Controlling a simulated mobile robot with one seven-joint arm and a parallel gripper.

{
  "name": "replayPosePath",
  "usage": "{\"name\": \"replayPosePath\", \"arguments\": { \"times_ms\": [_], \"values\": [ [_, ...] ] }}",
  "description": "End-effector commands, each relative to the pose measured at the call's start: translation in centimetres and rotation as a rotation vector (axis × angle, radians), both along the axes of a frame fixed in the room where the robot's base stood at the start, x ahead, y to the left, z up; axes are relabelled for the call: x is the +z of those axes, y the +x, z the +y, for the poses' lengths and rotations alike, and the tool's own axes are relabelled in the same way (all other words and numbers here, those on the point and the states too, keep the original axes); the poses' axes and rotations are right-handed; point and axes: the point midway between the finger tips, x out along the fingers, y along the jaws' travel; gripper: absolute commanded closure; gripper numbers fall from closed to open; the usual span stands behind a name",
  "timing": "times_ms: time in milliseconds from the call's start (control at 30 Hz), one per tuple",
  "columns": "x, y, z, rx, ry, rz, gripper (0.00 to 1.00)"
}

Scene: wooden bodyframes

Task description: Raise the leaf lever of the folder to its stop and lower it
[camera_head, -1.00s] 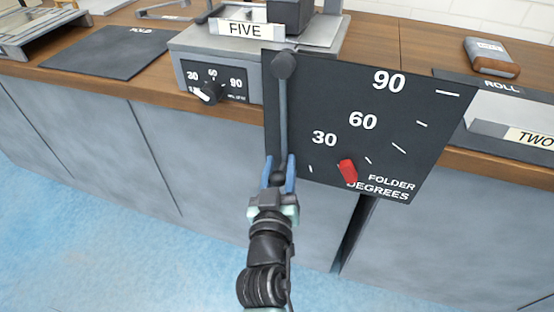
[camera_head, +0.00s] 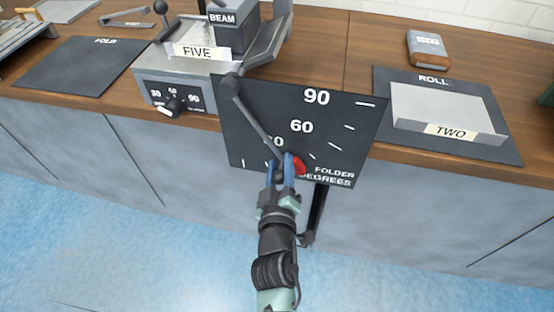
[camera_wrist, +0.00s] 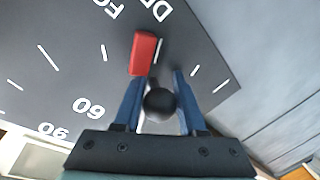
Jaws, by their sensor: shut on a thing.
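The folder's leaf lever (camera_head: 258,122) is a dark rod on a round pivot at the upper left of the black degree plate (camera_head: 350,125). It slants down and right across the plate. My gripper (camera_head: 281,162) is shut on the black ball knob at its lower end. The wrist view shows that knob (camera_wrist: 160,104) between the blue fingers. A red block (camera_head: 299,166), the stop by its look, sits on the plate just beside the right finger; it shows close to the knob in the wrist view (camera_wrist: 145,53). I cannot tell whether they touch. My fingers partly cover the 30 mark.
A black FOLD mat (camera_head: 80,65) lies left. The floor in front is clear.

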Motion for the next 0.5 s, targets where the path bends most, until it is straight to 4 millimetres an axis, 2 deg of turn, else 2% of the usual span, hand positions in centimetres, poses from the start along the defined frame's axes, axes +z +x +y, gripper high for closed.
{"name": "replayPosePath", "arguments": {
  "times_ms": [367,400,500],
  "values": [
    [0.03,-0.01,-0.19,-0.002,-0.010,0.002,1.00],
    [0.03,-0.01,-0.18,-0.002,-0.009,0.002,0.58],
    [0.05,-0.01,-0.15,-0.002,-0.009,0.002,0.40]
  ]
}}
